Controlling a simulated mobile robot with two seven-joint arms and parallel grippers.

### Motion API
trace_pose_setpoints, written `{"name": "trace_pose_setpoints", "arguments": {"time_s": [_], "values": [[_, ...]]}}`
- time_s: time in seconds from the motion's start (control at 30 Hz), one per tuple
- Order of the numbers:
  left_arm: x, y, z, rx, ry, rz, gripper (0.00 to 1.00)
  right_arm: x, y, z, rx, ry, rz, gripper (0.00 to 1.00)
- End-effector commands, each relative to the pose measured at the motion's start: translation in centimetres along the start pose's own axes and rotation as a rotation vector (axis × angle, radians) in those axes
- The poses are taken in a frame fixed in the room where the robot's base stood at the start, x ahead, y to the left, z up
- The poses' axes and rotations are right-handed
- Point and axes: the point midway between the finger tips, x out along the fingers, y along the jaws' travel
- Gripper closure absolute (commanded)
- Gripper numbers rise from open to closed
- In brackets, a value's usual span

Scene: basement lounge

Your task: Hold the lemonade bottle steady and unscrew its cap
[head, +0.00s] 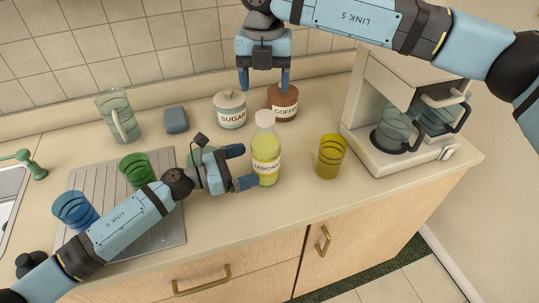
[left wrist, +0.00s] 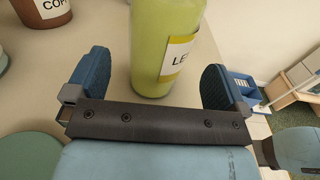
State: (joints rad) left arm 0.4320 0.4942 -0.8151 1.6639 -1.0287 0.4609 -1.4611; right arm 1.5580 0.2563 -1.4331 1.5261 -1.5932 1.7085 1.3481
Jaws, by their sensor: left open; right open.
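The lemonade bottle (head: 266,150) stands upright on the counter, yellow-green with a white label and a pale cap (head: 265,118). My left gripper (head: 243,167) is open at its left side, low on the body. In the left wrist view the bottle's lower body (left wrist: 158,30) stands between the two spread blue fingers, with a visible gap on each side; its top is out of that view. My right gripper (head: 264,85) is open and empty, pointing down above and behind the bottle, in front of the jars' tops.
A sugar jar (head: 230,112) and a coffee jar (head: 283,102) stand behind the bottle. A yellow glass (head: 330,158) is to its right, before the coffee machine (head: 360,145). Green (head: 137,170) and blue (head: 76,210) cups, a pitcher (head: 117,118) and a blue box (head: 176,120) are left.

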Motion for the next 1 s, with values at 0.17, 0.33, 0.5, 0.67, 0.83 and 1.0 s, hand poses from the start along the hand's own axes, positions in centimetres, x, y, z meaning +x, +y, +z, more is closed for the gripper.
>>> {"name": "trace_pose_setpoints", "arguments": {"time_s": [0.17,0.33,0.5,0.67,0.83,1.0], "values": [[3.0,0.0,0.2,0.0,-0.004,0.0,0.0,0.0,0.0,0.0,-0.001,0.002,0.002,0.31],[5.0,0.0,0.1,-0.002,-0.003,0.0,0.0,0.0,0.1,0.0,-0.002,0.002,0.004,0.31],[5.9,0.0,0.1,-0.003,-0.002,0.001,0.0,0.0,0.1,0.0,-0.002,0.003,0.004,0.31],[6.0,0.0,0.1,-0.003,-0.002,0.001,0.0,0.0,0.1,-0.1,-0.002,0.003,0.004,0.31],[6.0,0.0,0.1,-0.003,-0.002,0.001,0.18,0.0,0.1,-0.1,-0.003,0.003,0.005,0.31],[6.0,0.0,0.1,-0.003,-0.002,0.001,0.57,0.0,0.1,-0.1,-0.003,0.003,0.005,0.31]]}}
